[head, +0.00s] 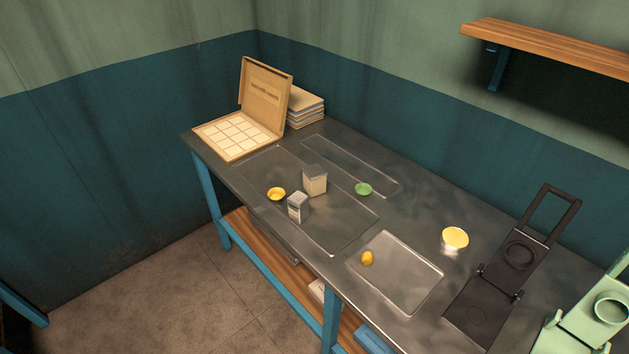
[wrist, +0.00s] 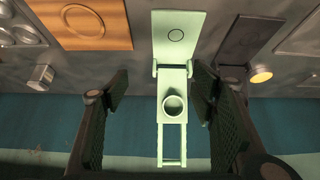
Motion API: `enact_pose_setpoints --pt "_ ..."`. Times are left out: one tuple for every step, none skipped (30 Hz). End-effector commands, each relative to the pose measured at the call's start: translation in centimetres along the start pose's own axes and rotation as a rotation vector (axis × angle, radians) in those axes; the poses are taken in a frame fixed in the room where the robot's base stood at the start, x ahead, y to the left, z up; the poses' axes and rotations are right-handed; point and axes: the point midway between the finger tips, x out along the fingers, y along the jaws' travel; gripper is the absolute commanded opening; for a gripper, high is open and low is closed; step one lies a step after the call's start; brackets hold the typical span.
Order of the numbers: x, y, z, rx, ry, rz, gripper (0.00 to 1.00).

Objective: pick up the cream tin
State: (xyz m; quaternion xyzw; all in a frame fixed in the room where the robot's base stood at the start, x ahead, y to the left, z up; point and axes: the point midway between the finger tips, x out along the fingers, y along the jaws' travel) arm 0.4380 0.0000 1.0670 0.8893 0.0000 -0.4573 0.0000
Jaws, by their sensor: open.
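Two box-shaped tins stand close together on the left half of the table in the head view. The larger has a cream-coloured top (head: 315,180); the smaller, a grey-white tin (head: 297,207), stands in front of it to the left. I cannot read their labels or tell for sure which is the cream tin. My gripper (wrist: 160,80) shows only in the wrist view, open and empty. Its fingers frame a pale green hinged press (wrist: 173,105), with a gap on both sides. A small grey tin (wrist: 40,77) is at the wrist view's left, clear of the fingers.
A yellow-topped cup (head: 455,238) and a black press (head: 495,293) stand right. An open carton (head: 265,88) is at the far left.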

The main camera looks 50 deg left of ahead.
Motion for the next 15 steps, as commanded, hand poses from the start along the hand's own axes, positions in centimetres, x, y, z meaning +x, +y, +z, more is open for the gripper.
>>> enact_pose_setpoints --pt "0.0 0.0 0.0 0.000 0.000 0.000 0.57" --pt "0.0 0.0 0.0 0.000 0.000 0.000 0.57" --pt "0.0 0.0 0.0 0.000 0.000 0.000 0.57" --pt "0.0 0.0 0.0 0.000 0.000 0.000 0.57" --pt "0.0 0.0 0.0 0.000 0.000 0.000 0.57" --pt "0.0 0.0 0.0 0.000 0.000 0.000 0.57" --pt "0.0 0.0 -0.1 -0.001 0.000 -0.001 0.57" --pt "0.0 -0.1 -0.1 -0.002 -0.001 -0.001 0.57" --pt "-0.1 -0.1 -0.2 -0.004 -0.002 -0.002 0.57" --pt "-0.1 -0.2 -0.4 -0.006 -0.003 -0.003 0.57" --pt "-0.1 -0.3 -0.5 -0.009 -0.004 -0.005 0.57" --pt "-0.2 -0.5 -0.8 -0.013 -0.006 -0.007 0.57" --pt "-0.2 -0.7 -1.1 -0.017 -0.008 -0.009 0.57" --pt "-0.3 -0.8 -1.4 -0.022 -0.011 -0.012 0.57" --pt "-0.4 -1.1 -1.8 -0.029 -0.014 -0.015 0.57"
